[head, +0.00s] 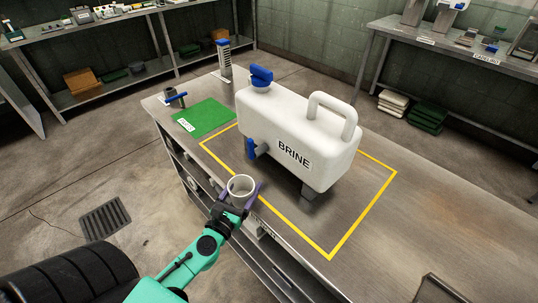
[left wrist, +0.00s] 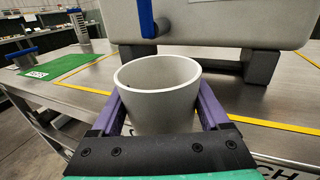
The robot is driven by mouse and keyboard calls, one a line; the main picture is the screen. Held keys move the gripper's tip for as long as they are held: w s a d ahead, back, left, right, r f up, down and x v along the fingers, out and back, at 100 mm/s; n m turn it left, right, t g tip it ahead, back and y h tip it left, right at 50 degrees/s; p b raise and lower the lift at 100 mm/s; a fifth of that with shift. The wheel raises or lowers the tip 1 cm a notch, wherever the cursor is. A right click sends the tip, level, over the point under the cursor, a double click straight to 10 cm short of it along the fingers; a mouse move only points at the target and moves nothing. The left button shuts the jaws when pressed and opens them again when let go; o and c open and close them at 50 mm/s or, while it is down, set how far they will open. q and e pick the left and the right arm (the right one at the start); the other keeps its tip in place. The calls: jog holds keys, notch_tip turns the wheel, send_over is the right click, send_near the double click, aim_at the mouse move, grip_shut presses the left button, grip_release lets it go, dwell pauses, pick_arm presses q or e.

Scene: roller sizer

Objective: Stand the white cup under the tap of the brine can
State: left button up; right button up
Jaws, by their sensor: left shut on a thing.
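The white brine can (head: 300,140) stands on dark feet on the metal bench, inside a yellow outline. Its tap with a blue lever (head: 250,149) is on the can's lower left side; the lever also shows in the left wrist view (left wrist: 146,18). My left gripper (head: 243,194) is shut on the white cup (head: 241,185), a finger on each side. The cup is upright and empty inside, as the left wrist view (left wrist: 158,95) shows. It is at the bench's near edge, in front of the tap and apart from it. I cannot tell whether its base touches the bench. My right gripper is not in view.
A green mat (head: 204,117) with a label lies left of the can. A blue-handled tool (head: 175,98) and a upright scale-like block (head: 225,60) stand on the bench's far left.

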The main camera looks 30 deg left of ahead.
aim_at(247, 181)
pick_arm(q)
jog(key=w, duration=0.2)
jog(key=w+p, duration=0.1)
jog(key=shift+w+a+r, duration=0.15)
jog(key=shift+w+r, duration=0.1)
jog(key=shift+w, duration=0.15)
jog(key=w, duration=0.2)
jog(key=w+p, duration=0.1)
jog(key=w, duration=0.5)
jog(key=shift+w+a+f, duration=0.2)
jog(key=shift+w+a, duration=0.05)
jog(key=shift+f, duration=0.55)
jog(key=shift+w, duration=0.1)
jog(key=o, duration=1.3)
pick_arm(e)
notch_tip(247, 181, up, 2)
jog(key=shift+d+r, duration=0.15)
